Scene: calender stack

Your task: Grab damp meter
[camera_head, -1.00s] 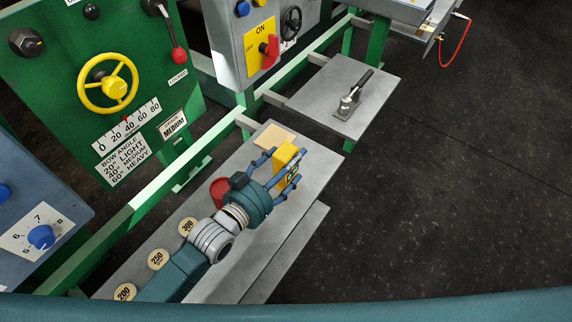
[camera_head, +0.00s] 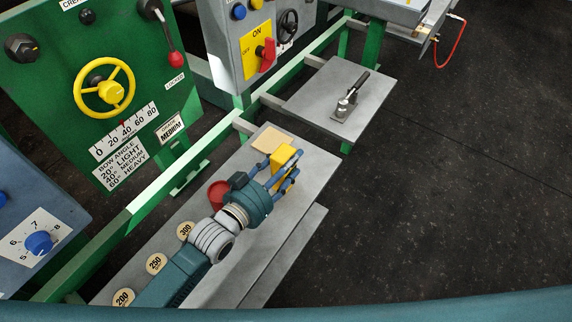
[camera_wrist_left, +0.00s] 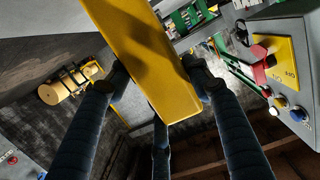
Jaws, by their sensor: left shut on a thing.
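The damp meter, a yellow block-shaped device (camera_head: 281,156), is held between the blue fingers of my left gripper (camera_head: 284,170), above the grey shelf. In the left wrist view the damp meter (camera_wrist_left: 145,50) fills the upper middle, with the fingers of my left gripper (camera_wrist_left: 155,75) closed on its sides. Its display face is not visible now. The exact gap between the meter and the shelf is hard to tell. My right gripper is not in view.
The grey shelf (camera_head: 205,268) carries a tan pad (camera_head: 272,138), a red round container (camera_head: 217,192) and several numbered discs (camera_head: 156,263). A second shelf (camera_head: 325,88) holds a clamp-like tool (camera_head: 346,104). A green machine panel (camera_head: 55,100) stands left; dark floor (camera_head: 440,200) is open at right.

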